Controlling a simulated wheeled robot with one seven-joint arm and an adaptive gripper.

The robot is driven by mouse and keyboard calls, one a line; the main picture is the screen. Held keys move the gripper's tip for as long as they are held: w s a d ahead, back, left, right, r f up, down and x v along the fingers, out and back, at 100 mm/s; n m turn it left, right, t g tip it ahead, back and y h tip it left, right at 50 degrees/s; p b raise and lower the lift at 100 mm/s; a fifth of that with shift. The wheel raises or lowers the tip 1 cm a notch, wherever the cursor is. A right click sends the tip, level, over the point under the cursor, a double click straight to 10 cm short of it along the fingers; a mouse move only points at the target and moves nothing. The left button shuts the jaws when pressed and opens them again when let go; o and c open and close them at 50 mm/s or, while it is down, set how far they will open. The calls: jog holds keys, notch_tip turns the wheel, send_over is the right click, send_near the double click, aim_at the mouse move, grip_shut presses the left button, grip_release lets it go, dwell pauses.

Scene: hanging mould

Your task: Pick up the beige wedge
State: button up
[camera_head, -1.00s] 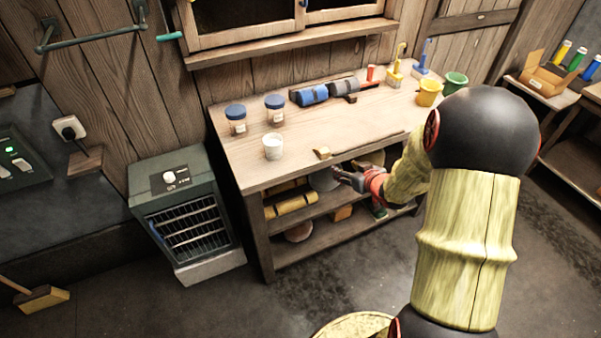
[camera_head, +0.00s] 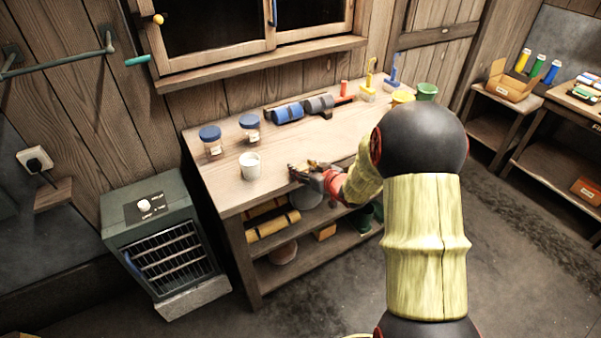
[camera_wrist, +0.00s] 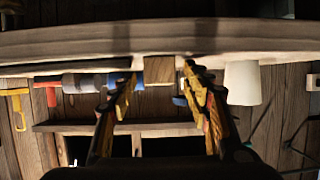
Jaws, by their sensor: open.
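The beige wedge (camera_head: 313,163) is a small wooden block on the workbench top near its front edge, partly hidden by my gripper in the head view. My gripper (camera_head: 300,172) is at the bench's front edge, right by the wedge. In the wrist view, which looks upside down, the wedge (camera_wrist: 159,70) shows between the two fingertips of my gripper (camera_wrist: 160,78). The fingers are open, with a gap visible on both sides of the wedge. I cannot tell whether the tips reach past its near face.
On the workbench (camera_head: 225,190), a white cup (camera_head: 250,166) stands left of the wedge. Two blue-lidded jars (camera_head: 211,142) and blue and grey rolls (camera_head: 288,113) are farther back. A shelf with yellow rolls (camera_head: 272,226) lies below the top.

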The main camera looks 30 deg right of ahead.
jog(key=shift+c, duration=1.4)
jog(key=c, duration=0.7)
jog(key=shift+c, duration=0.5)
